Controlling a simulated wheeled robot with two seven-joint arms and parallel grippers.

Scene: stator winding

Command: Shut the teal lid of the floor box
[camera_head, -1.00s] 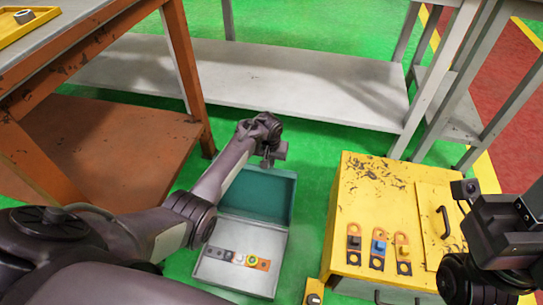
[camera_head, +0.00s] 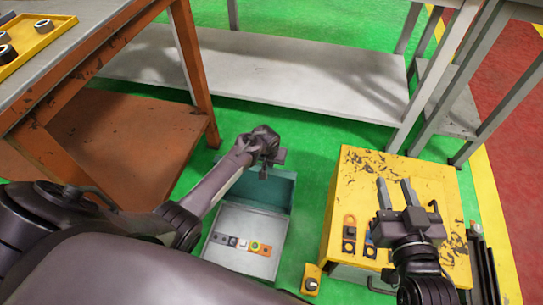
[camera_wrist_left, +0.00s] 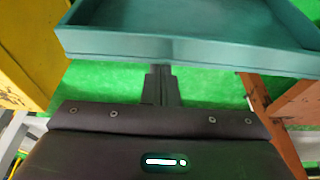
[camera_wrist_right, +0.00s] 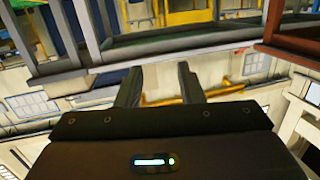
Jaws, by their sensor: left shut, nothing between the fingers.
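The floor box (camera_head: 232,257) is a grey open tray on the green floor with a row of small parts inside. Its teal lid (camera_head: 278,192) stands raised along the box's far side, so the box is open. My left gripper (camera_head: 265,173) is shut and empty, at the top of the lid by its far edge. In the left wrist view the lid (camera_wrist_left: 190,48) fills the top, with the left fingers (camera_wrist_left: 160,72) just below its rim; I cannot tell whether they touch. My right gripper (camera_head: 396,190) is open and empty above the yellow cabinet.
An orange bench (camera_head: 185,60) is at the left, a grey low shelf (camera_head: 260,80) behind. Green floor is clear between box and shelf.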

